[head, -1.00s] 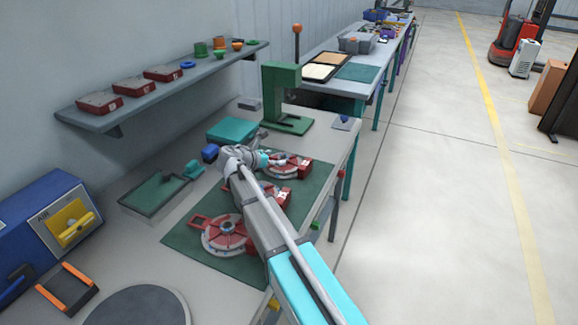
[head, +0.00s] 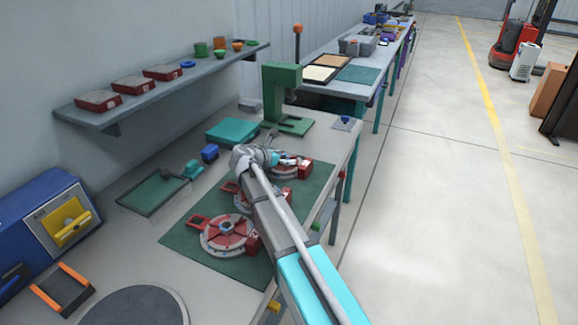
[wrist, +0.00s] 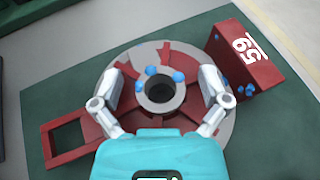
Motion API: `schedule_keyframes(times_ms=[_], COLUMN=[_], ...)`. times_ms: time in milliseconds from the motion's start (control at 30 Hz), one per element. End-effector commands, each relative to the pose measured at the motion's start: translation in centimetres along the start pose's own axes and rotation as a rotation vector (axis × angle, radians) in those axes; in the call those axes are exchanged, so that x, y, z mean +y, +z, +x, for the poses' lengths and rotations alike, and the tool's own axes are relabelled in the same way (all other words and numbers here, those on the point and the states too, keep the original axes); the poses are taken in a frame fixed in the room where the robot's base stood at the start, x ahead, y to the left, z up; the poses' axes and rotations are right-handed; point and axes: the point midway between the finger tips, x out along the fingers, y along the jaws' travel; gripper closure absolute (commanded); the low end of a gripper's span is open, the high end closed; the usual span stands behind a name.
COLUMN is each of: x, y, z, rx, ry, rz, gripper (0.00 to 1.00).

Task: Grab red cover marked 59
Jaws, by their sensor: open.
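The red cover marked 59 (wrist: 255,52) fills the wrist view.
A green press (head: 284,100) stands behind. A shelf (head: 150,105) with red boxes runs along the wall.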

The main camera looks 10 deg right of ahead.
Motion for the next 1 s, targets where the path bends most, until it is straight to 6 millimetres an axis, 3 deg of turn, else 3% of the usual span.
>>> schedule_keyframes(times_ms=[67, 600, 1000], x=[-0.01, -0.05, -0.06], y=[0.01, 0.03, 0.28], z=[0.01, 0.08, 0.06], rx=[0.0, 0.0, -0.003], ry=[0.0, -0.001, -0.002], rz=[0.0, 0.0, -0.001], gripper=[0.05, 1.0, 1.0])
